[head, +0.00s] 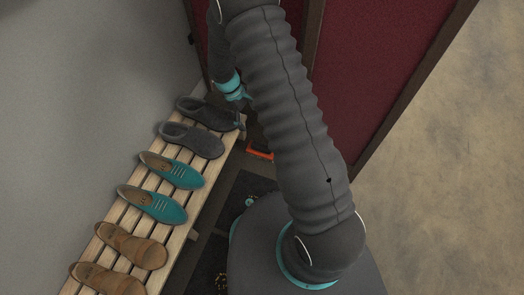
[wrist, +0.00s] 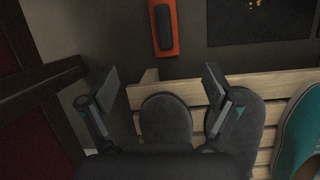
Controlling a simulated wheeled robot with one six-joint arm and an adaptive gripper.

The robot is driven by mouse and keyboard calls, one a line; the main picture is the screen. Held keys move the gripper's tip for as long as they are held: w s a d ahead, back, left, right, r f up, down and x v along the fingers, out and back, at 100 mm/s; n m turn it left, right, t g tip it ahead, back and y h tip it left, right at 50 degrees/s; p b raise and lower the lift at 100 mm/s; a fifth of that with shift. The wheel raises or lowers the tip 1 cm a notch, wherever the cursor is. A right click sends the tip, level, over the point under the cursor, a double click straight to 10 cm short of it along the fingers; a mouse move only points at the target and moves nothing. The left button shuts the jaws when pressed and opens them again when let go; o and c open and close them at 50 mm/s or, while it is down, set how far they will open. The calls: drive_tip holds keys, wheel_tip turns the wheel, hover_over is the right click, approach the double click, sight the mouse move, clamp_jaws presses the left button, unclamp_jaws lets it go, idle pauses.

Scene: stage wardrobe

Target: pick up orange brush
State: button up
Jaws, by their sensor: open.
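The orange brush (head: 260,150) lies on the floor beside the slatted bench, partly hidden by my arm in the head view. In the wrist view the orange brush (wrist: 164,27) is at the top, cut off by the picture edge, with a dark oval middle on its orange body. My gripper (wrist: 160,88) is open and empty, its two fingers apart. It is over the end of the bench and the dark grey shoes, apart from the brush. In the head view its fingers are mostly hidden near the dark shoes.
A dark mat (wrist: 258,20) lies on the floor near the brush. A dark red framed panel (head: 375,65) stands close by.

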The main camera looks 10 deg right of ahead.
drive_tip(key=n, duration=0.1)
approach(262, 146)
drive_tip(key=shift+g, duration=0.3)
drive_tip(key=x, duration=0.2)
drive_tip(key=b+x, duration=0.1)
drive_tip(key=x, duration=0.1)
drive_tip(key=a+x, duration=0.1)
drive_tip(key=x, duration=0.2)
drive_tip(key=shift+w+f, duration=0.25)
drive_tip(key=shift+w, duration=0.1)
drive_tip(key=shift+d+b+x, duration=0.25)
drive_tip(key=shift+b+x, duration=0.1)
drive_tip(key=shift+x, duration=1.1)
drive_tip(key=shift+d+b+x, duration=0.25)
drive_tip(key=shift+b+x, duration=0.05)
drive_tip(key=shift+x, duration=1.2)
drive_tip(key=shift+r, duration=0.15)
drive_tip(key=c, duration=1.4)
drive_tip(key=shift+h, duration=0.3)
wheel_tip(262, 146, up, 10)
drive_tip(key=shift+r+p, duration=0.1)
drive_tip(key=shift+p, duration=0.7)
